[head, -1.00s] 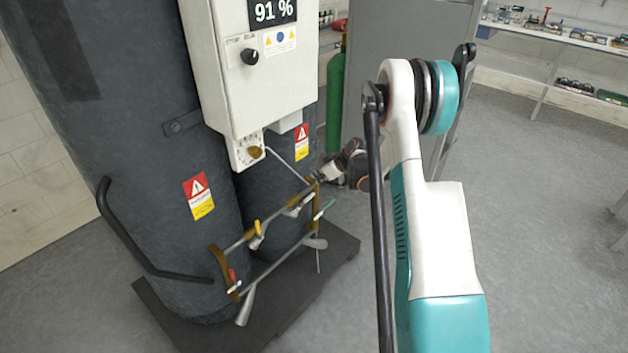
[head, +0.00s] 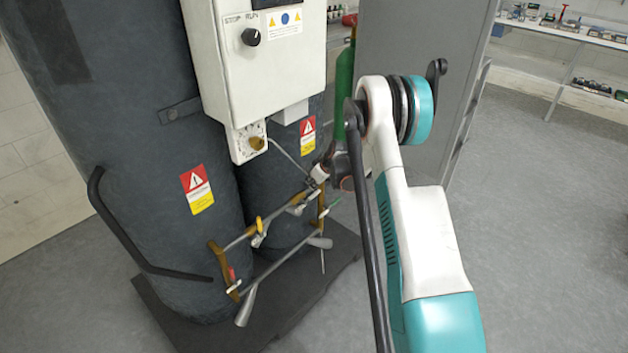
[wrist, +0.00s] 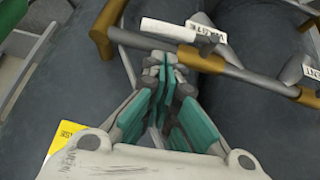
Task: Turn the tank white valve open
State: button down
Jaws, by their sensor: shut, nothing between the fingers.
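The white valve (wrist: 168,31) is a short white handle on the grey pipe in the wrist view, lying sideways, with a paper tag beside it. My gripper (wrist: 168,70) is shut and empty. Its fingertips lie just below the white handle in that picture; I cannot tell if they touch it. In the head view my gripper (head: 319,173) is small and partly hidden behind my arm, by the right end of the pipe rack. A pale handle on the upper pipe (head: 297,209) shows there just below left of it.
Two dark tanks (head: 120,130) stand on a black base plate (head: 340,252). A white control box (head: 270,80) hangs above the rack. Yellow (head: 259,227), red (head: 232,274) and green (head: 332,203) handles sit on the pipes. Floor at right is clear.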

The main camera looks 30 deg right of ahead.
aim_at(315, 193)
jog(key=shift+s+d+f, duration=0.1)
jog(key=shift+s+f, duration=0.05)
jog(key=shift+f, duration=0.7)
jog(key=shift+d+f+y, duration=0.35)
jog(key=shift+f+y, duration=0.15)
jog(key=shift+f, duration=0.2)
jog(key=shift+a+r, duration=0.1)
